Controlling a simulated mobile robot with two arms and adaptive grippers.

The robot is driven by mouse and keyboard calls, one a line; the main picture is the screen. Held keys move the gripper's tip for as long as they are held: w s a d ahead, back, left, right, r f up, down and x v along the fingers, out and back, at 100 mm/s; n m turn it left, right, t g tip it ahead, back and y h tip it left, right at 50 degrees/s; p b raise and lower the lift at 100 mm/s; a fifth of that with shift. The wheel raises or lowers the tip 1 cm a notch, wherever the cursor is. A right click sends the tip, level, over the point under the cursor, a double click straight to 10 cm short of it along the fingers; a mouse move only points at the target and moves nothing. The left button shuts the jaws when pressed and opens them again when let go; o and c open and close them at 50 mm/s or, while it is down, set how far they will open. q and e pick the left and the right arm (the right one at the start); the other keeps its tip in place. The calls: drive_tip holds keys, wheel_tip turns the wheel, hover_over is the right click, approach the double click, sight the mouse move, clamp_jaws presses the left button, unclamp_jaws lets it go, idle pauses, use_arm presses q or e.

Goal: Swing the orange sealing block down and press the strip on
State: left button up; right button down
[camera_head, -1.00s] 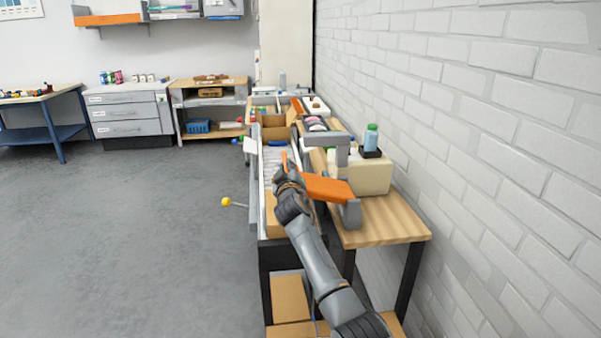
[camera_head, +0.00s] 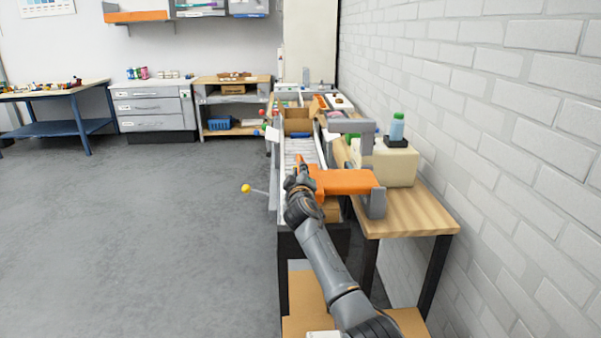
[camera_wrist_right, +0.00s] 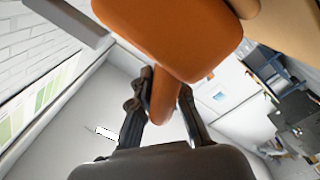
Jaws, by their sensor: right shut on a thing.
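The orange sealing block (camera_head: 345,181) reaches from a grey post (camera_head: 376,203) on the wooden side table out toward the roller conveyor (camera_head: 299,150). My right gripper (camera_head: 299,180) is at its free left end, shut on the block's orange handle. In the right wrist view my right gripper (camera_wrist_right: 166,100) has a finger on each side of the handle, with the underside of the block (camera_wrist_right: 175,35) above. A cardboard box (camera_head: 331,209) shows just below the block, partly hidden by it and my arm. I cannot make out the strip. My left gripper is out of view.
A beige machine (camera_head: 398,166) with a blue-green bottle (camera_head: 397,127) stands behind the block, beside the white brick wall. The floor at left is clear.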

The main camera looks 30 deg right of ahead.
drive_tip(key=c, duration=1.3)
unclamp_jaws()
drive_tip(key=shift+c, duration=0.2)
drive_tip(key=v, duration=1.2)
